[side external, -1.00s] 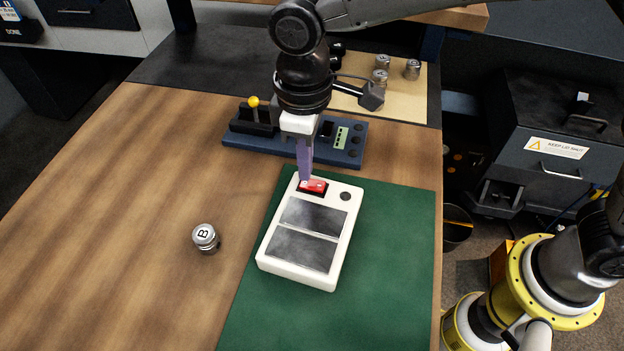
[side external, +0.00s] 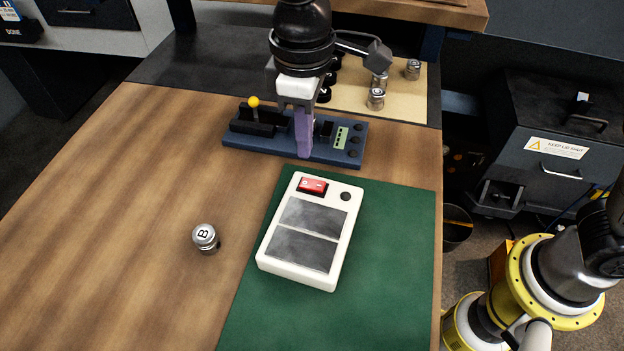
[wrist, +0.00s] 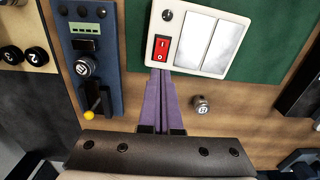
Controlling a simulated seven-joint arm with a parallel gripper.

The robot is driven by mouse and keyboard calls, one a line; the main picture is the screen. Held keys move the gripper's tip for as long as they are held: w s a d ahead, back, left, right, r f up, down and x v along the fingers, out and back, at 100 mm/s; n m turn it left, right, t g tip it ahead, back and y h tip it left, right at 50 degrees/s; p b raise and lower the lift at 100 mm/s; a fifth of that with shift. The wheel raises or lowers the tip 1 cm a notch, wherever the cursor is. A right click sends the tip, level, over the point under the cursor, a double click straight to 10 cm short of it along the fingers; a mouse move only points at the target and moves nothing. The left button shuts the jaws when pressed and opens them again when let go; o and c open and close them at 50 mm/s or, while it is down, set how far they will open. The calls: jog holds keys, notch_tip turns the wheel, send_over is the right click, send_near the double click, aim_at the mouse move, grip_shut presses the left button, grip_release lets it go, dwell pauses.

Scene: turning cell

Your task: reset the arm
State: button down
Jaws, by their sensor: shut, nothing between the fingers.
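My gripper (side external: 303,155) is shut and empty. Its purple fingers are together and point down in the side view, in front of part of the blue control panel (side external: 235,145). In the wrist view my gripper (wrist: 161,76) ends near the lower edge of the white box (wrist: 190,66). The white box (side external: 268,252) lies on the green mat (side external: 395,260), with a red rocker switch (side external: 311,186) and two grey panels on top. The switch also shows in the wrist view (wrist: 161,48). The fingers stand apart from it in the side view.
A metal cylinder marked B (side external: 205,238) stands on the open wood at left. The panel has a yellow-knobbed lever (side external: 254,103). Several metal and black cylinders stand on the tan board (side external: 400,104) at the back. A yellow and black robot (side external: 535,285) is at right.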

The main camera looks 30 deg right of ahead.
jog(key=w+d+r+m+t, duration=0.2)
jog(key=d+r, duration=0.6)
jog(key=d, duration=0.2)
jog(key=s+d+r+m+t+y, duration=0.1)
jog(key=s+d+r+m, duration=0.15)
jog(key=d, duration=0.35)
jog(key=s+d+r+m, duration=0.1)
jog(key=s+d, duration=0.2)
jog(key=d, duration=0.2)
jog(key=s+d+f+m+t, duration=0.1)
jog(key=s+d+f, duration=0.3)
jog(key=s, duration=0.3)
jog(key=s+d+f+m+t+h, duration=0.1)
jog(key=s+d+f+m, duration=0.1)
jog(key=s+d+f, duration=0.3)
jog(key=shift+s+d+f+t, duration=0.15)
jog(key=shift+s+f+t, duration=0.2)
jog(key=shift+s, duration=0.8)
